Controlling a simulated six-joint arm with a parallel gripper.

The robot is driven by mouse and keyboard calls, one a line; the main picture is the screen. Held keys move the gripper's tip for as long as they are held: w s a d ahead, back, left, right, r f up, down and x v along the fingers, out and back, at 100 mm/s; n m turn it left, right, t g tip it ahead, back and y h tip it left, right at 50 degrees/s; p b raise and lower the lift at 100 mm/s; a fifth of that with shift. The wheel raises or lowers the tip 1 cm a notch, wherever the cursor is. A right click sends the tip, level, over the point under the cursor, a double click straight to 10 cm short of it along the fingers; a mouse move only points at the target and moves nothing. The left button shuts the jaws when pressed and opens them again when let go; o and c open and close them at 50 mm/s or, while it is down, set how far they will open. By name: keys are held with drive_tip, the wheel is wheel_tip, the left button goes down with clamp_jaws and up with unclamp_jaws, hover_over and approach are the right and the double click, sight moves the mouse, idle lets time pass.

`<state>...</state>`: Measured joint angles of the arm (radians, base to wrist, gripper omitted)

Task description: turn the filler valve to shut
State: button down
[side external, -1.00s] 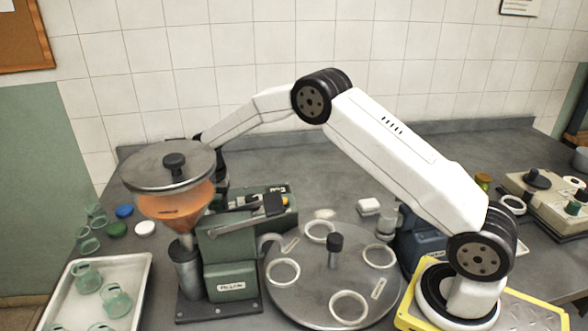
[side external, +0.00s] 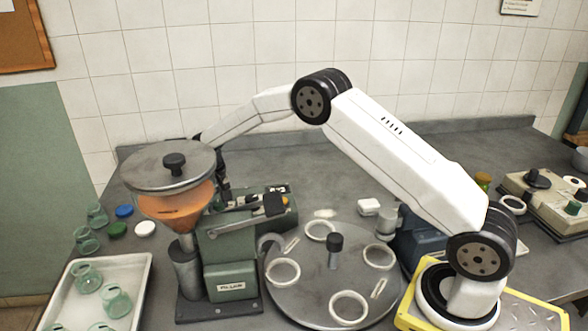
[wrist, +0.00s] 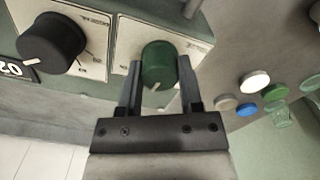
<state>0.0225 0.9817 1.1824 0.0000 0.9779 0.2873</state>
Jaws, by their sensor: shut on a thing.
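The filler (side external: 230,268) is a green machine under a steel-lidded hopper of orange contents (side external: 178,207). In the wrist view, a round green knob (wrist: 158,62) with a white pointer line stands on a pale marked plate (wrist: 123,52); I take it as the filler valve. My gripper (wrist: 158,75) is shut on it, one finger on each side. The pointer faces down, toward my gripper, slightly left. The plate's markings are too small or covered to read. In the side view my gripper (side external: 222,188) is behind the hopper, and the knob is hidden.
A black knob (wrist: 52,43) on its own plate sits left of the green one. A turntable (side external: 310,278) with white rings lies to the right of the filler. A white tray (side external: 62,278) of glass jars and loose lids (side external: 145,229) are on the left.

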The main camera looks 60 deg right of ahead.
sight(217, 202)
drive_tip(key=n, duration=0.5)
drive_tip(key=shift+n, duration=2.6)
drive_tip(key=shift+c, duration=1.3)
unclamp_jaws()
drive_tip(key=shift+r, duration=3.95)
